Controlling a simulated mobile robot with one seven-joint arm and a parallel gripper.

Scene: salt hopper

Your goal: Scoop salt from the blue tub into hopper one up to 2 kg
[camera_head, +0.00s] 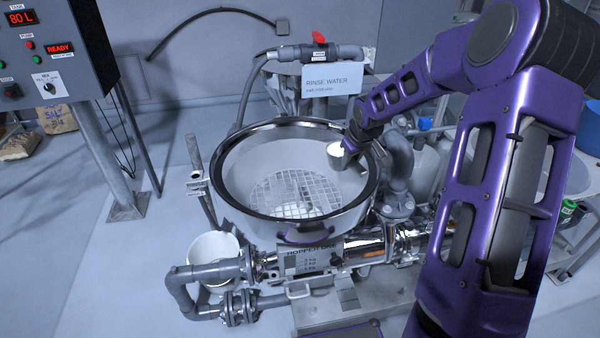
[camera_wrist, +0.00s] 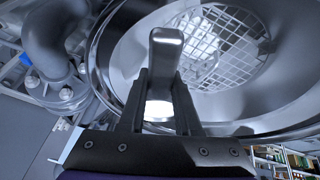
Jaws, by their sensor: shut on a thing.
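Hopper one (camera_head: 236,172) is a round steel bowl with a dark rim and a square-mesh grid inside. A little pale material shows at the grid, but I cannot tell how much salt it is. My gripper (camera_head: 353,143) is above the bowl's right rim, shut on a metal scoop (camera_head: 337,158) whose top looks bright white. In the wrist view my gripper (camera_wrist: 160,98) has the scoop's handle (camera_wrist: 165,48) between its fingers, with the hopper's inner wall (camera_wrist: 285,85) beyond.
A rinse water sign (camera_head: 331,80) and a red-handled valve (camera_head: 319,38) stand behind the hopper. Grey pipes (camera_head: 397,165) rise close by its right side. A white bucket (camera_head: 214,246) stands at lower left. A control panel (camera_head: 38,50) is at upper left.

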